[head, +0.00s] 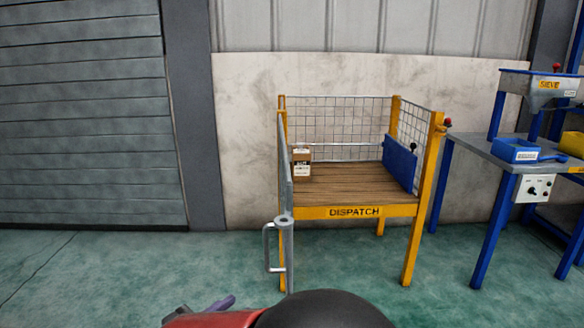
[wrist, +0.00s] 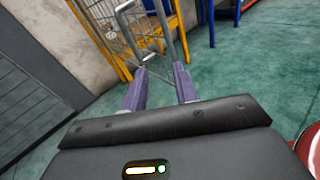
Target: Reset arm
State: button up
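My gripper shows in the wrist view (wrist: 160,88) with its two purple fingers apart and only floor and part of a grey metal frame seen beyond them. No object shows between the fingers. In the head view only a small purple part of it (head: 220,304) shows at the bottom edge, beside my red and black arm parts. My gripper is low in front of the yellow dispatch stand (head: 355,212), and apart from it as far as I can tell.
Green floor (head: 110,275) is clear at left.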

jog(key=s+d+m+g, duration=0.3)
jog(key=d+m+g, duration=0.7)
jog(key=d, duration=0.9)
jog(key=s+d+m+t+y, duration=0.2)
jog(key=s+d+m+y, duration=0.5)
jog(key=m, duration=1.1)
jog(key=s+y, duration=0.1)
jog(key=y, duration=0.1)
jog(key=shift+s+r+y, duration=0.25)
jog(key=shift+s+y, duration=0.05)
